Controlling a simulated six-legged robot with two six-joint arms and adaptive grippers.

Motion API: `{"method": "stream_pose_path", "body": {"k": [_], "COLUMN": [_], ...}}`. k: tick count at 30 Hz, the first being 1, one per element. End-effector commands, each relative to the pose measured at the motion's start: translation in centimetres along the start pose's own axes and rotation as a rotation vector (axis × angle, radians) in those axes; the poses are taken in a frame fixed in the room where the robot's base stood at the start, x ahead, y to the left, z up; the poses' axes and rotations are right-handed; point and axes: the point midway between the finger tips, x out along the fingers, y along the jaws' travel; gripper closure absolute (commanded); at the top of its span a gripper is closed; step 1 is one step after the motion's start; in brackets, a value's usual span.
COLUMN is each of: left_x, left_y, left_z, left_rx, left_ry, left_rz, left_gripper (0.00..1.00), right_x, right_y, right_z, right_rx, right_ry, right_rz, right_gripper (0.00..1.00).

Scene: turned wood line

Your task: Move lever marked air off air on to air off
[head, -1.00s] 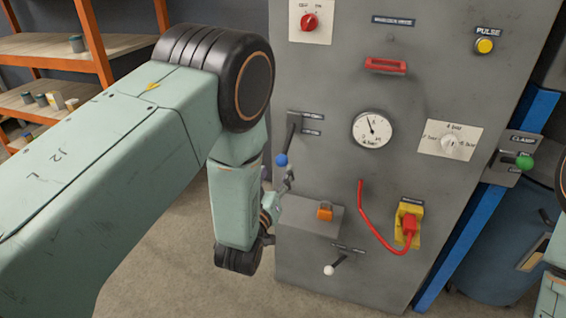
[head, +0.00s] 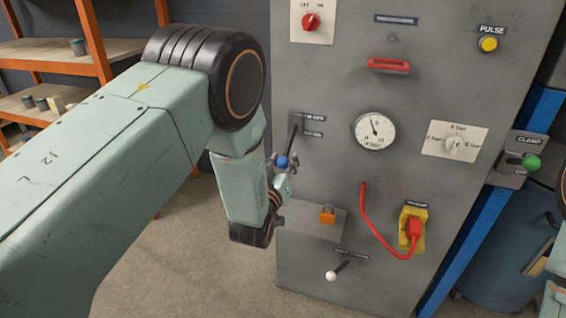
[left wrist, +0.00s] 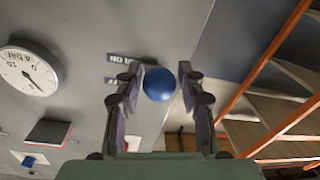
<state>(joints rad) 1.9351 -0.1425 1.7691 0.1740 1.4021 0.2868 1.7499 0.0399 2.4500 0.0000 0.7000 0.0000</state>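The lever (head: 292,139) with a blue ball knob (head: 282,162) is on the left side of the grey cabinet front, its knob hanging down. Beside its pivot are two small label plates (head: 314,125); in the left wrist view the upper plate (left wrist: 126,60) reads "AIR ON" and the lower one (left wrist: 120,82) is partly hidden. My left gripper (head: 279,175) is at the knob. In the left wrist view, the blue knob (left wrist: 159,84) lies between the tips of my open left gripper (left wrist: 160,88), with no clear sign of grip. My right gripper is out of view.
The cabinet also carries a gauge (head: 375,130), a red handle (head: 389,65), an orange padlock (head: 327,214) on a grey box, a red cable (head: 369,215) and a white-knobbed lever (head: 331,275). Orange-framed shelves (head: 95,80) stand at left.

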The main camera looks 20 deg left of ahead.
Motion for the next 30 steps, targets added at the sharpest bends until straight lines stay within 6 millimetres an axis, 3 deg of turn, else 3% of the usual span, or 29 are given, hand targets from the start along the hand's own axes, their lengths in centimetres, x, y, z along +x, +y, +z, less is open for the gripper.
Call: {"method": "stream_pose_path", "body": {"k": [12, 30], "left_x": [-0.02, -0.07], "left_y": [-0.02, -0.28], "left_z": [0.03, -0.22], "left_rx": [0.0, 0.001], "left_ry": [-0.001, -0.013], "left_rz": [0.0, -0.004], "left_gripper": [0.99, 1.0], "right_x": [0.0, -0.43], "right_y": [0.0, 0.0], "right_z": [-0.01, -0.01], "right_rx": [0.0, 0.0], "right_ry": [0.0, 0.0], "right_rz": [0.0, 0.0], "right_gripper": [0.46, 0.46]}}
